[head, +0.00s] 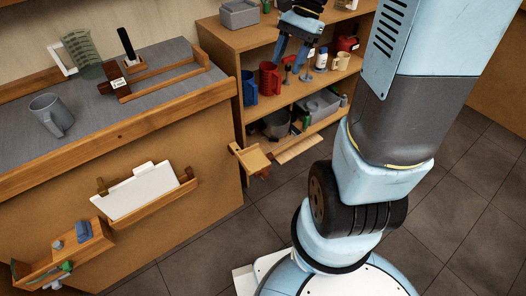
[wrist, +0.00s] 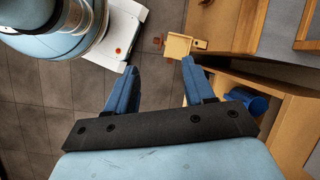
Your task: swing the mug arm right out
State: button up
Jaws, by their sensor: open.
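A short wooden arm (head: 250,159), which I take to be the mug arm, sticks out low by the end of the bench, beside the shelf. It also shows in the wrist view (wrist: 180,45), ahead of the right fingertip. I cannot tell its hinge or how far it is swung. My gripper (head: 289,65) is open and empty, pointing down in front of the shelf's upper part. In the wrist view its two blue fingers (wrist: 160,66) stand wide apart with floor between them. No contact with the wooden arm shows.
The shelf (head: 225,40) holds a blue mug (head: 249,88), a red mug (head: 269,79), bottles and a grey bin (head: 319,105). A grey mug (head: 51,115) stands on the bench (head: 110,140). A holder with white sheets (head: 135,191) juts from the bench front. Tiled floor (head: 215,250) is clear.

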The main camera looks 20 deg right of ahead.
jog(key=w+d+f+m+g+y, duration=0.1)
jog(key=w+d+f+m+y, duration=0.2)
jog(key=f, duration=0.4)
jog(key=w+d+f+m+y, duration=0.1)
jog(key=w+f+m+y, duration=0.1)
jog(key=f+m, duration=0.4)
jog(key=w+d+f+m+g+y, duration=0.1)
jog(key=w+d+f+m+y, duration=0.15)
jog(key=f, duration=0.55)
jog(key=m+t+y, duration=0.6)
jog(key=m, duration=0.9)
send_near(267, 157)
jog(key=a, duration=0.3)
jog(key=w+a, duration=0.1)
jog(key=a, duration=0.6)
jog(key=shift+w+a+f, duration=0.1)
jog(key=shift+w+a, duration=0.1)
jog(key=shift+w, duration=0.2)
jog(key=shift+m, duration=0.25)
grip_shut()
